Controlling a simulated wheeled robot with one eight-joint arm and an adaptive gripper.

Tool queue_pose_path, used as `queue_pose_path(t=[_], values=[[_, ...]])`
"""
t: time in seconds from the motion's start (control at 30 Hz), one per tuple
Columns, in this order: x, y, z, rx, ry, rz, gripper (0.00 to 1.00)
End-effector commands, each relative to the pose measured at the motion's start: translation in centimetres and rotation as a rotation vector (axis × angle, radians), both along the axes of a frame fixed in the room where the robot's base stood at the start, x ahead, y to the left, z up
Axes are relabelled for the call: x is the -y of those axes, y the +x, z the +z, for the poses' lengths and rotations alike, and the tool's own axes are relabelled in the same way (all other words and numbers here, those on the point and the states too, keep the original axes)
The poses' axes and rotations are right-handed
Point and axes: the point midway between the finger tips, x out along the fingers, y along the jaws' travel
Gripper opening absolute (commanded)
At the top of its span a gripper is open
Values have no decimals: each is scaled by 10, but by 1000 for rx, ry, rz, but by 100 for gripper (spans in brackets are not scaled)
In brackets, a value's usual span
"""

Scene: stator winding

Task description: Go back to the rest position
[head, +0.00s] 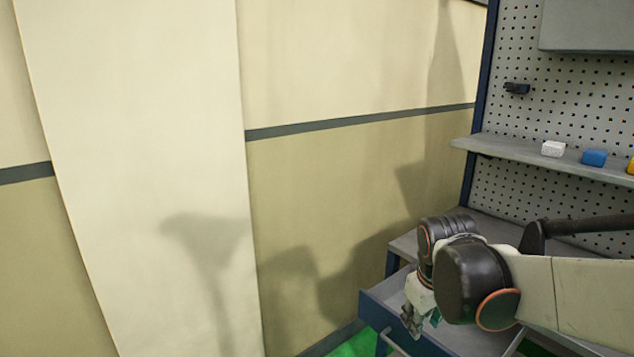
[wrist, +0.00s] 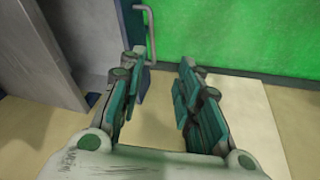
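My gripper (head: 418,318) is at the lower right in the head view, in front of the workbench and close to its pulled-out drawer (head: 455,340). The wrist view shows the two fingers of my gripper (wrist: 158,88) apart, with nothing between them. My arm reaches in from the right edge and hides part of the bench top.
The workbench has a pegboard (head: 555,105) with a shelf (head: 500,148). A white block (head: 553,149) and a blue block (head: 594,158) sit on the shelf, with a yellow one at the edge. A beige wall (head: 330,70) fills the left. The wrist view shows a drawer handle (wrist: 148,30).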

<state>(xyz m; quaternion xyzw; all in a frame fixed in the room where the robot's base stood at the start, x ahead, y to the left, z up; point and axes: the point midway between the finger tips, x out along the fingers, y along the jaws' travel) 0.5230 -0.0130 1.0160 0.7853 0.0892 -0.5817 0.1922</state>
Motion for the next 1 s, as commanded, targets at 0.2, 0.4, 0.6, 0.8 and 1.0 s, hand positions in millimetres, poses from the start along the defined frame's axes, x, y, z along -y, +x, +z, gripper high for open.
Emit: queue_pose_path(t=[0.2,0.4,0.6,0.8,1.0], values=[[-4,-51,25,96,66,-99,31],[-7,-94,35,182,134,-188,31],[-11,-132,35,260,204,-274,31],[-13,-152,32,309,251,-326,31],[-13,-156,30,321,264,-341,31]])
